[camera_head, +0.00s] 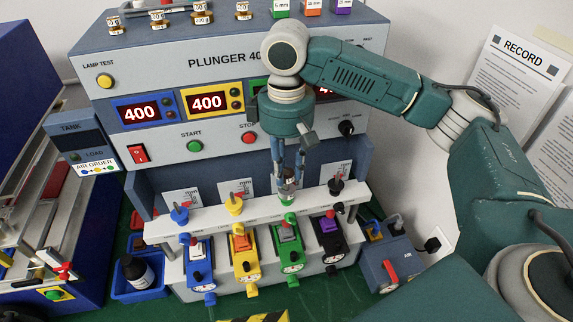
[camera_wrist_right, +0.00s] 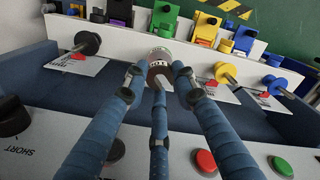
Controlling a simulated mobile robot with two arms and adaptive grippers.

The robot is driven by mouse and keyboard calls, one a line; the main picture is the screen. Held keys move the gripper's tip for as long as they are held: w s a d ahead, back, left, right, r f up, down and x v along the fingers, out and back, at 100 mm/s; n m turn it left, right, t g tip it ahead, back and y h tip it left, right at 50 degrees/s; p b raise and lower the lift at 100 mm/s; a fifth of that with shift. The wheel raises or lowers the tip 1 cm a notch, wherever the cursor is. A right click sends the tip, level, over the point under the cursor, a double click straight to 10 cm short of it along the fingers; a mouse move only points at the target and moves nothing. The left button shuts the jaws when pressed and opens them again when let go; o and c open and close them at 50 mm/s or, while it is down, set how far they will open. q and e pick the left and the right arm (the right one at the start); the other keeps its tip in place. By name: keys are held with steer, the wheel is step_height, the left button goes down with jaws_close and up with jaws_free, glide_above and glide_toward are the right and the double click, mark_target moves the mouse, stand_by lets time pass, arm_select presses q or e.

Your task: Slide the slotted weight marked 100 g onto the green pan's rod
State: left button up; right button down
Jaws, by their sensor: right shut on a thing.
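My right gripper (camera_head: 289,172) comes down from above at the green station, its blue fingers shut on a small slotted weight (camera_head: 290,182). In the right wrist view the weight (camera_wrist_right: 159,62) sits between the fingertips (camera_wrist_right: 160,82), with a pale part and a dark reddish-brown band; its marking is not legible. The green pan (camera_head: 287,201) is directly below the weight in the head view. Its rod is mostly hidden by the weight and fingers, so I cannot tell whether the weight is around the rod. My left gripper is not in view.
The blue pan (camera_head: 180,216), yellow pan (camera_head: 234,207) and black pan (camera_head: 335,188) with their rods stand in the same row. Several other weights (camera_head: 202,14) stand on top of the grey machine (camera_head: 180,62). Its front panel rises close behind my gripper.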

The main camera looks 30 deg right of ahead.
steer(key=shift+f, duration=0.85)
steer(key=c, duration=1.3)
jaws_free()
step_height(320, 180, up, 12)
steer(key=shift+s+f, duration=0.1)
